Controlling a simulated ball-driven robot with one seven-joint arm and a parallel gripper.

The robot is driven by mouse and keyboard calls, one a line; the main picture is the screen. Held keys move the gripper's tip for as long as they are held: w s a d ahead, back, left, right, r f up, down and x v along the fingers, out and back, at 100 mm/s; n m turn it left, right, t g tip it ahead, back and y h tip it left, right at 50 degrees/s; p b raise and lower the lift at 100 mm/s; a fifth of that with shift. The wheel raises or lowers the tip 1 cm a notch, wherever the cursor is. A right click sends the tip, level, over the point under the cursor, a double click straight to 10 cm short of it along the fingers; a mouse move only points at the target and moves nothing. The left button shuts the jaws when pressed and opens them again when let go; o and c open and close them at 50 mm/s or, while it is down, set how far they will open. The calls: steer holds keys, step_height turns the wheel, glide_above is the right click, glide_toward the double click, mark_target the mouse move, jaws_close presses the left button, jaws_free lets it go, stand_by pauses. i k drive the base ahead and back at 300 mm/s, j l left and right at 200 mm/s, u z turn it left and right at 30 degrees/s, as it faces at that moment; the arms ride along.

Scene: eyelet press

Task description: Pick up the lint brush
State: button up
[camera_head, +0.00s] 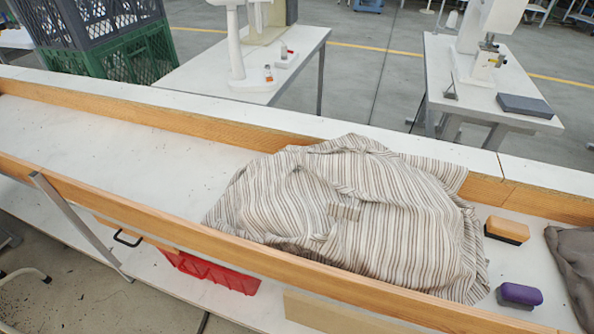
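Two small block-shaped brushes lie on the white table surface (120,150) at the right, beside a heap of striped cloth. One has a tan-orange top and a black underside (507,230). The other has a purple top and a grey underside (519,295), and lies closer to the front rail. I cannot tell which of them is the lint brush. Both lie apart from each other, in the gap between the striped cloth (350,210) and a dark grey cloth (576,265) at the right edge. My gripper is not in view.
Wooden rails border the table at the back (130,113) and front (150,218). The table's left half is clear. A red crate (210,272) sits below the front rail. Stacked grey and green crates (105,45) and machine tables stand behind.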

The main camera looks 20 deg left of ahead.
mark_target(512, 295)
steer(key=i+z, duration=0.35)
steer(key=i+j+z, duration=0.1)
steer(key=z, duration=0.3)
steer(key=i+j+z, duration=0.2)
steer(key=i+z, duration=0.15)
